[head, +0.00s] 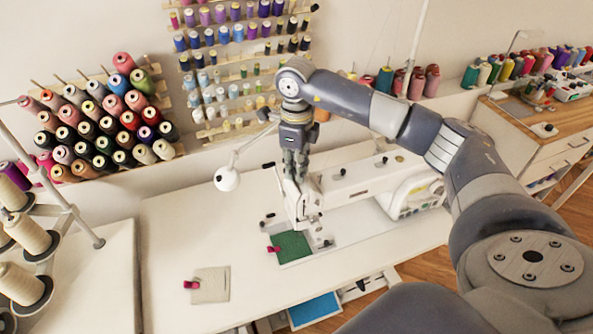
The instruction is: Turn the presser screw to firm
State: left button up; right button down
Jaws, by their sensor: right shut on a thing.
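The white sewing machine (360,182) stands on the white table, its needle end to the left. My right gripper (296,178) points down onto the top of the machine's needle end. It is shut on the presser screw there; the fingers hide the screw, so its turn and any mark cannot be read. A green cloth piece (292,244) lies flat under the needle end, with a red clip (273,249) at its left edge. My left gripper is not in view.
A beige swatch (212,287) with another red clip (190,284) lies on the table's bare front left. A white lamp head (227,179) hangs left of my gripper. Thread racks (100,125) line the wall. A cone stand (75,215) stands far left.

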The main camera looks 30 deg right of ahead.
jog(key=m+b, duration=0.1)
jog(key=m, duration=0.4)
jog(key=shift+m+b, duration=0.3)
jog(key=m, duration=0.5)
jog(key=shift+m+b, duration=0.3)
jog(key=shift+b, duration=0.1)
jog(key=m, duration=0.4)
jog(key=shift+w+r, duration=0.1)
jog(key=shift+m, duration=2.1)
jog(key=c, duration=1.5)
grip_release()
notch_tip(320, 180, up, 12)
jog(key=shift+f, duration=0.1)
